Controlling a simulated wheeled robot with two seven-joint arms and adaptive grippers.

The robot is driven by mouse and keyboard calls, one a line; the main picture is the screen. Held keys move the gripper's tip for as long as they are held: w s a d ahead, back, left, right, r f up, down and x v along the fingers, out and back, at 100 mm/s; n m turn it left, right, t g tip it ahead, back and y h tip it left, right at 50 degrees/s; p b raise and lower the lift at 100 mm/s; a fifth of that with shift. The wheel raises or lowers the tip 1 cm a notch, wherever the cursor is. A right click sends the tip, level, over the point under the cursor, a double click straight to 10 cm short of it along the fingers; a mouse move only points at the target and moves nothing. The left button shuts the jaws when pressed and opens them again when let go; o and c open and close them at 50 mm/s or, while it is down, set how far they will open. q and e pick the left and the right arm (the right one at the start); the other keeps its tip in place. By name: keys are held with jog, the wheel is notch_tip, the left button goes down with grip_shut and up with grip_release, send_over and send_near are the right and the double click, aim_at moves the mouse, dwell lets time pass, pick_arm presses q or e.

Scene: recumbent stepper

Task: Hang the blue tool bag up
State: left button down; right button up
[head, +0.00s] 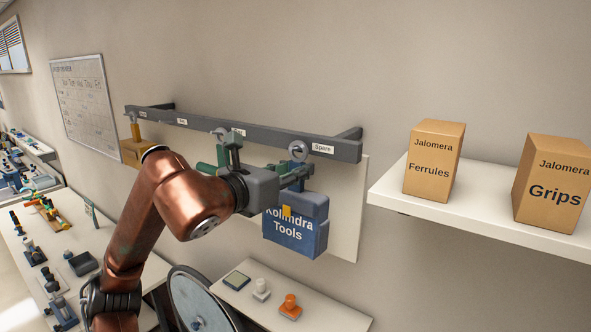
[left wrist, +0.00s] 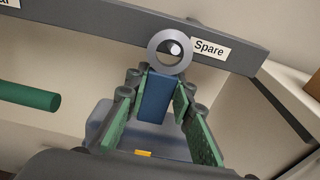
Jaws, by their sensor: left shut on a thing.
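The blue tool bag (head: 293,236), lettered "Kolindra Tools", is held upright just in front of the wall, below the rail's "Spare" label (head: 322,149). My left gripper (head: 300,177) is shut on the bag's blue upper tab (left wrist: 155,97). A grey ring (head: 299,151) stands above the tab; it also shows in the left wrist view (left wrist: 153,55). A bright peg tip (left wrist: 175,48) shows inside the ring's opening. I cannot tell whether the ring is around the peg or in front of it. My right gripper is out of view.
The grey rail (head: 270,134) runs along the wall. A tan bag (head: 135,150) hangs at its left end. A shelf (head: 480,213) with a Ferrules box (head: 434,160) and a Grips box (head: 553,185) is to the right. A lower surface (head: 330,310) holds stamps.

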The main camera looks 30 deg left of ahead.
pick_arm(q)
jog(key=shift+w+b, duration=0.1)
jog(key=shift+b, duration=0.2)
dwell(0.7)
dwell(0.4)
jog(key=c, duration=1.6)
grip_release()
jog(key=shift+o, duration=0.5)
jog(key=shift+f, duration=0.1)
jog(key=shift+o, duration=1.2)
jog(key=s+b, duration=0.2)
jog(key=s, duration=0.6)
jog(key=shift+a+r, duration=0.3)
jog(key=shift+r, duration=0.15)
